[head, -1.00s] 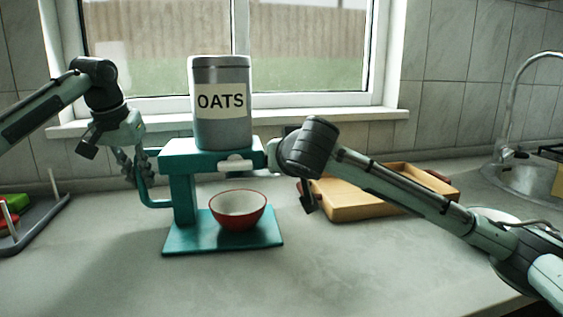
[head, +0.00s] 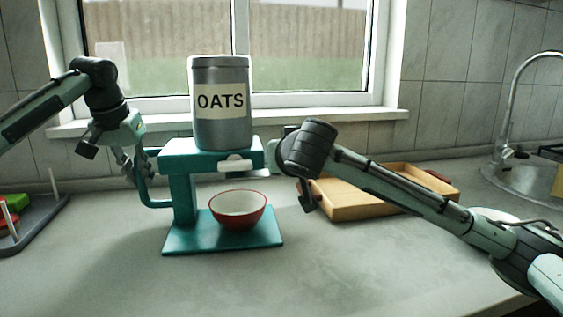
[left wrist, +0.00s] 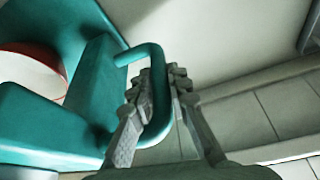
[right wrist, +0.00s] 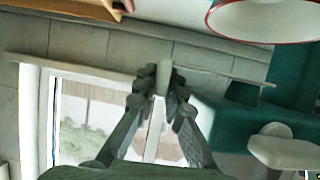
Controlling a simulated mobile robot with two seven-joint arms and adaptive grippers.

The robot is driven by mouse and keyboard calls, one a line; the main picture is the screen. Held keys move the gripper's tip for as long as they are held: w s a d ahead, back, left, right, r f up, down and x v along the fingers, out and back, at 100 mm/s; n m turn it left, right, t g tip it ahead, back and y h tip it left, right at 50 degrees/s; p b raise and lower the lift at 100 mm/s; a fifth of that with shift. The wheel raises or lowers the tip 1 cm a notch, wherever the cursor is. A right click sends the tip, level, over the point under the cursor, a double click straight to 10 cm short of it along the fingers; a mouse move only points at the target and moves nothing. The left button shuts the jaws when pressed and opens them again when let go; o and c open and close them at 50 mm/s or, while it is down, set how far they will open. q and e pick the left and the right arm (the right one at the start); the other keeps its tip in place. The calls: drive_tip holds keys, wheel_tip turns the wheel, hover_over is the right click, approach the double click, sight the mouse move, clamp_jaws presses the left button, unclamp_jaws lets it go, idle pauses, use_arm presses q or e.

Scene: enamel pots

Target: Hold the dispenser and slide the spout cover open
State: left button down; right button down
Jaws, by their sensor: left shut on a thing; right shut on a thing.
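The teal dispenser (head: 184,190) stands upright on the counter, with a grey OATS canister (head: 221,120) on top. My left gripper (head: 143,168) is shut on its teal side handle (left wrist: 158,75), one finger on each side of the bar in the left wrist view. The pale spout cover (head: 235,166) shows at the dispenser's front and also in the right wrist view (right wrist: 285,150). My right gripper (right wrist: 163,88) is shut on a small pale tab (right wrist: 163,77) at the dispenser's right side. My right wrist hides this grip in the head view.
A red bowl with a white inside (head: 238,211) sits on the dispenser's base under the spout. A wooden tray (head: 350,208) lies behind my right arm. A grey rack (head: 45,222) stands at the left, a sink (head: 520,182) at the right. The front counter is clear.

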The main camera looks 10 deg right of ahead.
drive_tip(key=d, duration=0.4)
drive_tip(key=shift+s, duration=0.15)
drive_tip(key=c, duration=1.6)
unclamp_jaws()
drive_tip(key=d+v, duration=0.1)
drive_tip(key=v, duration=1.1)
drive_tip(key=shift+a, duration=0.45)
